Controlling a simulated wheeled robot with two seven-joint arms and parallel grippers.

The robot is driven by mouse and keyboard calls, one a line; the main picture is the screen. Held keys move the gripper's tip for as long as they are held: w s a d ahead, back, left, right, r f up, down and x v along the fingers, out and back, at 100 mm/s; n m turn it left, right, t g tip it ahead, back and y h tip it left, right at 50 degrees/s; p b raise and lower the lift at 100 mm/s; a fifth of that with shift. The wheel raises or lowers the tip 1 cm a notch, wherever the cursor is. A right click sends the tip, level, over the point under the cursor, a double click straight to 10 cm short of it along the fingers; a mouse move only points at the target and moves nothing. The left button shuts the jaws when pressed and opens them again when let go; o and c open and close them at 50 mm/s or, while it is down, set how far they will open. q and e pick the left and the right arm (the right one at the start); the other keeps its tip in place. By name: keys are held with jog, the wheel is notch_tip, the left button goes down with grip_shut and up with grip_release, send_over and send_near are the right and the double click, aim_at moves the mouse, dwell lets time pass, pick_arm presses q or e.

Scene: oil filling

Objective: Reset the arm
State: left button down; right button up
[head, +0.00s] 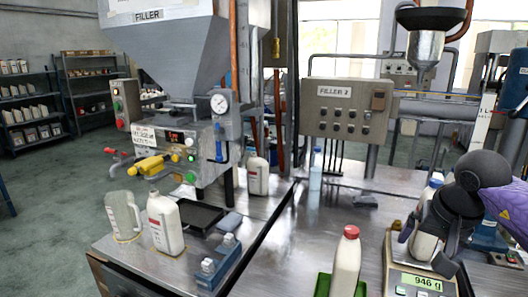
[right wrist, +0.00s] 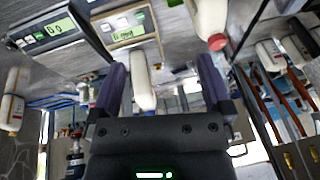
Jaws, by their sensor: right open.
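My right gripper (head: 430,238) is at the right of the head view, by a white bottle (head: 424,245) that stands on a scale (head: 425,281) reading 946 g. The gripper partly hides this bottle. In the right wrist view, the jaws (right wrist: 162,65) are spread apart, and the white bottle (right wrist: 143,85) shows between the two purple fingers. I cannot tell whether either finger touches it. My left gripper is in neither view.
A red-capped white bottle (head: 346,263) stands on a green tray (head: 322,285) left of the scale. A white jug (head: 122,216), a white bottle (head: 165,224) and a black tray (head: 200,217) sit under the filler machine (head: 160,140). Grey floor lies open at left.

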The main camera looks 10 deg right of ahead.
jog(key=w+a+f+m+y, duration=0.3)
jog(key=a+f+m+y, duration=0.75)
jog(key=a+f, duration=0.3)
notch_tip(320, 180, down, 11)
jog(key=a+m+t+b, duration=0.15)
jog(key=m+t, duration=0.55)
jog(key=m, duration=1.2)
jog(key=s+d+f+m+g+h, duration=0.3)
jog(key=s+f+m+h, duration=0.6)
jog(key=s+f+m, duration=0.95)
jog(key=s+a+f+m+g, duration=0.1)
jog(key=s+f+m+g, duration=0.2)
jog(key=s, duration=0.9)
jog(key=s+a+f+m+g+h, duration=0.1)
jog(key=s+f+m+g, duration=0.3)
jog(key=s+f+m, duration=0.3)
jog(key=s+m, duration=0.4)
jog(key=s, duration=0.1)
jog(key=shift+a+f+m+b, duration=0.2)
jog(key=shift+m+b, duration=0.1)
jog(key=shift+m, duration=0.1)
